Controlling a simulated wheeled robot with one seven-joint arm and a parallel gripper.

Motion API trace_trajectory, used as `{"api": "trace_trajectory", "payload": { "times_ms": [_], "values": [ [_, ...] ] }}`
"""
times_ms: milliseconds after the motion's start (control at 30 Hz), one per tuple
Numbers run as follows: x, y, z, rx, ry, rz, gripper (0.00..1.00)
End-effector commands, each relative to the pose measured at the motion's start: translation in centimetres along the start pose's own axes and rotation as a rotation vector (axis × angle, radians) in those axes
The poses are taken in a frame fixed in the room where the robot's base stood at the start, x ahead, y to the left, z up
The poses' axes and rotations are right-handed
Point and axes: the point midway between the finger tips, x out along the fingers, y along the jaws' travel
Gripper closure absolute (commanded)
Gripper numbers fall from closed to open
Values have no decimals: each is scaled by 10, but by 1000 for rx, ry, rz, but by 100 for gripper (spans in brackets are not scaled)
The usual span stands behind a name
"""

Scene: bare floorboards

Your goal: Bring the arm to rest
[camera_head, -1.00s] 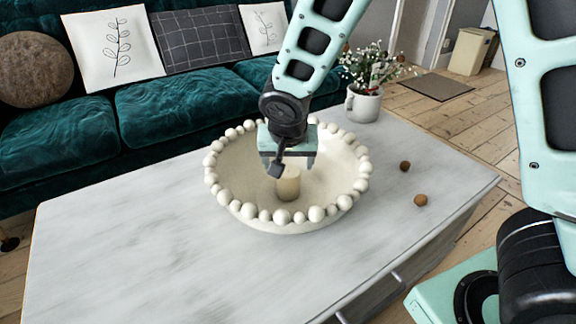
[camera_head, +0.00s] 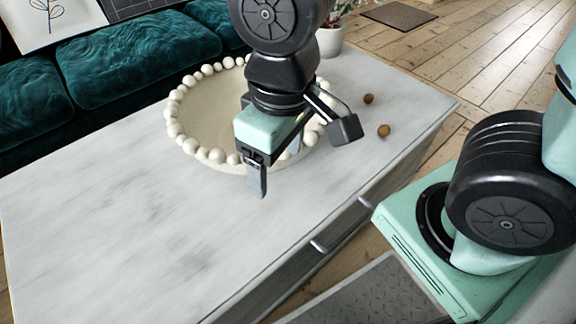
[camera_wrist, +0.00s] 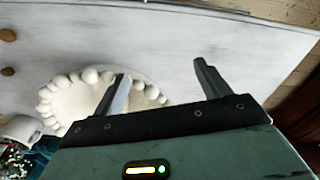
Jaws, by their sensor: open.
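The small beige cylinder seen earlier in the bowl is hidden now.
The marble-topped table (camera_head: 110,220) is bare on its left and front. Two small brown balls, one farther (camera_head: 369,99) and one nearer (camera_head: 384,130), lie right of the bowl. A potted plant (camera_head: 330,40) stands behind. A green sofa (camera_head: 130,65) borders the far side.

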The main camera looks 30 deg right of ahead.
Motion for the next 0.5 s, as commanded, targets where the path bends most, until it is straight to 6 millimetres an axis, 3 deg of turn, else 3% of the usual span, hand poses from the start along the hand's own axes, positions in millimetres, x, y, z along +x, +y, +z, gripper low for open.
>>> {"api": "trace_trajectory", "payload": {
  "times_ms": [200, 500],
  "values": [
    [-3, -14, 25, -141, -27, -25, 25],
    [-3, -15, 26, -150, -29, -26, 25]
  ]
}}
